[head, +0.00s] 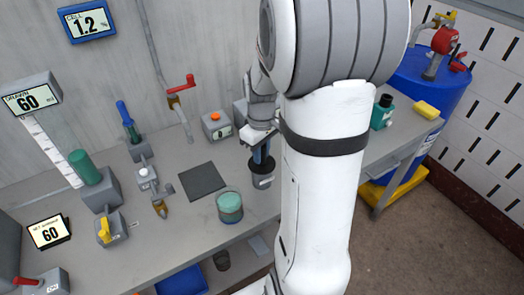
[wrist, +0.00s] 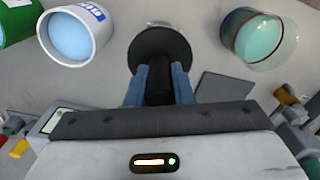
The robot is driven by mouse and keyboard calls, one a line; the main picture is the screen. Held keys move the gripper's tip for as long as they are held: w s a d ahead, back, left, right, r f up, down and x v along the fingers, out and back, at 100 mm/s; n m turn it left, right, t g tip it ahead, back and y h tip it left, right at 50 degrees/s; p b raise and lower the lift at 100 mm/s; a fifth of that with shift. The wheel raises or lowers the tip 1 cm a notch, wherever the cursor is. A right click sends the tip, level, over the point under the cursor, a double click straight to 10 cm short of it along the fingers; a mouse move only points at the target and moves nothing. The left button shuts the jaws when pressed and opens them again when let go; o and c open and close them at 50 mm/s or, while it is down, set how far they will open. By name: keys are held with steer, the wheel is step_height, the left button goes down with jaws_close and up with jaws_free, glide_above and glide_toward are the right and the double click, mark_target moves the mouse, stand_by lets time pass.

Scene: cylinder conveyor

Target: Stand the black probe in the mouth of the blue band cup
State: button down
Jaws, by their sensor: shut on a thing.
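The black probe (wrist: 158,85) is upright between the blue fingers of my gripper (wrist: 159,73), which is shut on it. Its lower end is at a dark round holder (wrist: 160,42) below the fingers; I cannot tell how deep it sits. In the head view my gripper (head: 262,152) is right above this dark pot (head: 262,175), which has a white label. The blue band cup (wrist: 75,35) is white with a blue band and pale blue contents. It stands apart to the left of the holder in the wrist view. My arm hides it in the head view.
A clear cup with teal contents (wrist: 258,38) stands on the other side of the holder, also seen in the head view (head: 230,208). A green cup (wrist: 15,22) is beyond the blue band cup. A dark square mat (head: 202,181) lies nearby. Valves and gauges crowd the left.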

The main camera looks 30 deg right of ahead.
steer(key=c, duration=1.8)
jaws_free()
jaws_close()
steer(key=shift+r+p, duration=3.6)
steer(key=shift+r, duration=1.3)
